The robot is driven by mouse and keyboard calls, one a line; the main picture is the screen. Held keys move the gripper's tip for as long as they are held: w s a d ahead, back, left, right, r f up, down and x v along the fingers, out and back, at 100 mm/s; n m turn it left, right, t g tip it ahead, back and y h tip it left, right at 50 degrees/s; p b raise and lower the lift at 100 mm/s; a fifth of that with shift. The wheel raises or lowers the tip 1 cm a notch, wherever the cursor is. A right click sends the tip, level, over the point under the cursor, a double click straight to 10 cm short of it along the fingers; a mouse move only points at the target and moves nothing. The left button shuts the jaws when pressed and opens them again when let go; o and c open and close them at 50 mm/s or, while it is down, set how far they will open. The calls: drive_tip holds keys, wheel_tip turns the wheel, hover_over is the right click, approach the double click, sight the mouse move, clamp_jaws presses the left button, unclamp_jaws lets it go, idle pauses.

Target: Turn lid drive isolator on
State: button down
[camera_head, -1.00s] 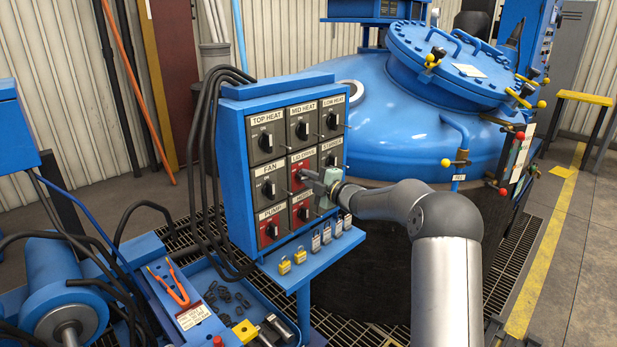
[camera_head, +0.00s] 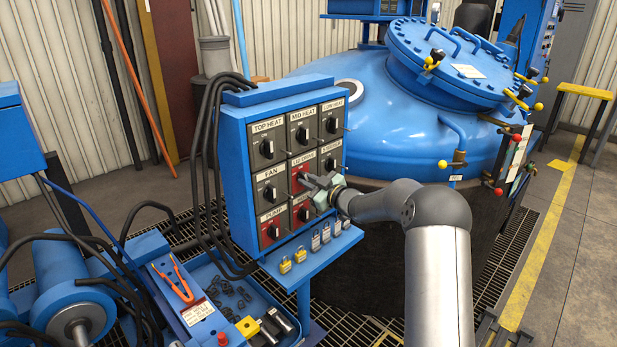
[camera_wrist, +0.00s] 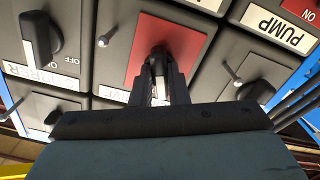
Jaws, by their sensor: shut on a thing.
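The lid drive isolator (camera_head: 298,168) is a red plate with a black rotary knob, in the middle of the labelled switch panel. My gripper (camera_head: 307,180) reaches it from the right, and its fingers hide part of the plate and label. In the wrist view the red plate (camera_wrist: 140,48) fills the upper middle. My gripper (camera_wrist: 159,78) is shut on the black knob (camera_wrist: 158,58) there, one finger on each side. The knob's exact angle is hard to read behind the fingers.
Neighbouring knobs sit close by, including the fan isolator (camera_head: 269,191) and pump isolator (camera_head: 271,229). Thin metal pins stick out between them. Padlocks (camera_head: 316,240) hang on a ledge below. A blue tray (camera_head: 205,275) of small parts lies lower left; the blue furnace vessel (camera_head: 400,135) stands behind.

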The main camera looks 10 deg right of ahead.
drive_tip(key=shift+m+p, duration=1)
drive_tip(key=shift+m, duration=1.2)
drive_tip(key=shift+f, duration=0.1)
drive_tip(key=c, duration=1.4)
unclamp_jaws()
drive_tip(key=b+v, duration=0.3)
drive_tip(key=v, duration=1.4)
drive_tip(key=shift+s, duration=0.25)
drive_tip(key=shift+d, duration=0.1)
